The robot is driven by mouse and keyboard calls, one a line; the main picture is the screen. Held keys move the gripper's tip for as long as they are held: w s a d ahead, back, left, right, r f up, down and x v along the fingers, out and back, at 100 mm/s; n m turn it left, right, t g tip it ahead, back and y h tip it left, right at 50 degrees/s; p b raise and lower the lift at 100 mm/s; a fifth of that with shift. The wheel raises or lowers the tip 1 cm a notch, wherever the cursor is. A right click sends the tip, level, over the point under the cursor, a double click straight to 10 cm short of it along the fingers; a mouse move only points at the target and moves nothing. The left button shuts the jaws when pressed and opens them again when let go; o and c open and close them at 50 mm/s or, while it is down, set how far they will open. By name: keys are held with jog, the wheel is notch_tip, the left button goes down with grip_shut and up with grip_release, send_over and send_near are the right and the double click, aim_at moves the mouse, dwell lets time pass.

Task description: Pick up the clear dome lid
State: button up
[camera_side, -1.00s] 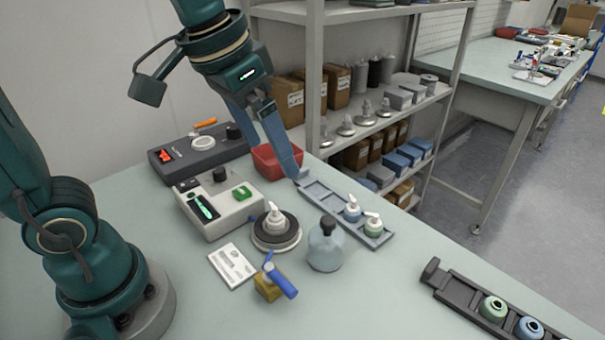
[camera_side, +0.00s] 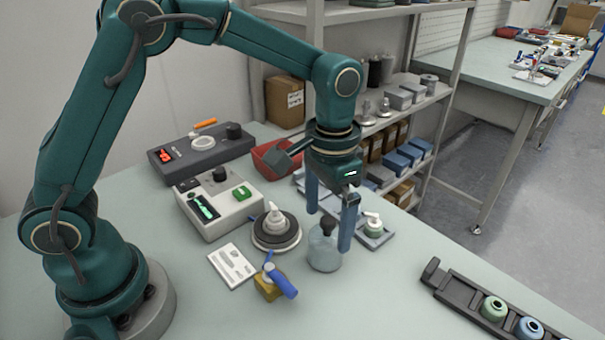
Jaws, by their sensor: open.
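The clear dome lid (camera_side: 323,258) is a pale, see-through bell shape with a dark knob on top. It stands upright on the table, right of the round black-and-silver fixture. My gripper (camera_side: 329,231) points down over it and is open. One blue finger is on the left and behind the knob, the other on the right and nearer the camera. The knob shows between the fingers. The right finger overlaps the dome's right edge in the picture; I cannot tell whether it touches.
The round fixture (camera_side: 266,240) holds a white pump cap (camera_side: 274,216). A grey tray (camera_side: 376,239) with a green-based cap stands behind the lid, partly hidden by my gripper. A yellow block with a blue lever (camera_side: 280,281) lies in front. A black rack (camera_side: 458,300) is at the right.

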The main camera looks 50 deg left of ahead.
jog(key=shift+f, duration=0.75)
jog(key=c, duration=1.4)
jog(key=shift+r, duration=0.1)
